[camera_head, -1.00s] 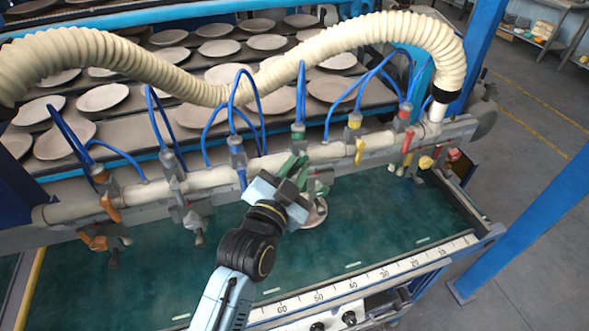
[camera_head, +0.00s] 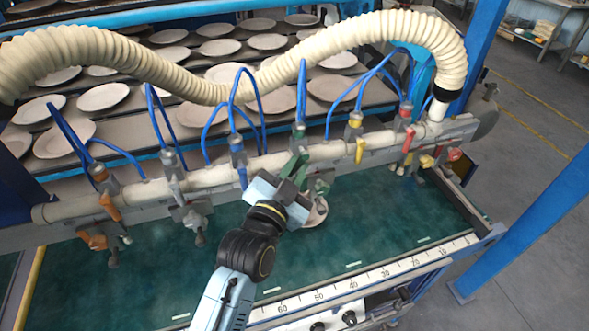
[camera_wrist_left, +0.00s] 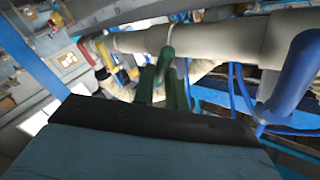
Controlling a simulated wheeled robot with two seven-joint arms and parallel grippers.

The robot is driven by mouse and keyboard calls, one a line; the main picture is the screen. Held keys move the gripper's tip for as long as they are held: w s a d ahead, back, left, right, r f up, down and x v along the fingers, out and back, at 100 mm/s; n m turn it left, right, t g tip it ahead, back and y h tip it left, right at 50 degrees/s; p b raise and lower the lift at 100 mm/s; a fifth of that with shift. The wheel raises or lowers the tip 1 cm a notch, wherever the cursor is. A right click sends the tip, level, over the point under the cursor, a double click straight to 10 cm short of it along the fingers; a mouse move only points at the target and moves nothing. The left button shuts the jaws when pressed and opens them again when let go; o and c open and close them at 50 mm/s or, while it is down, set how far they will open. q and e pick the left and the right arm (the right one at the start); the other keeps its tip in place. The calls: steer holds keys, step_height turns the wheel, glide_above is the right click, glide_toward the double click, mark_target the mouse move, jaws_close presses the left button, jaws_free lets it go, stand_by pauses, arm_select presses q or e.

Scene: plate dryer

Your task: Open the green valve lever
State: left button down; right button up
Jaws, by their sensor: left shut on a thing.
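The green valve lever (camera_head: 301,157) hangs on the cream pipe, below the valve with the green collar (camera_head: 298,131). In the left wrist view the lever (camera_wrist_left: 165,62) shows as a green bar between my finger pieces. My left gripper (camera_head: 295,168) reaches up from below and is shut on the lever; it also shows in the left wrist view (camera_wrist_left: 163,88). The fingers hide part of the lever. My right gripper is in neither view.
The cream pipe (camera_head: 328,152) carries neighbouring levers: blue (camera_head: 242,176) to the left, yellow (camera_head: 360,150) and red (camera_head: 408,139) to the right. Blue hoses and a ribbed hose (camera_head: 330,38) arch above. The green belt (camera_head: 370,215) below is mostly clear.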

arm_select(q)
steer(key=shift+w+d+f+n+t+y+b, duration=0.15)
steer(key=shift+d+n+t+b, duration=0.1)
steer(key=shift+n+t+b, duration=0.85)
steer(key=shift+d+f+n+t+y+b, duration=0.15)
steer(key=shift+n+t+b, duration=0.5)
steer(key=shift+n+b, duration=0.85)
steer(key=shift+w+d+f+n+t+b, duration=0.1)
steer(key=shift+d+f+n+t+b, duration=0.15)
steer(key=shift+n+t+b, duration=1)
steer(key=shift+r+g, duration=0.15)
steer(key=shift+g, duration=0.25)
steer(key=c, duration=1.4)
jaws_free()
steer(key=shift+c, duration=0.2)
steer(key=shift+f, duration=0.2)
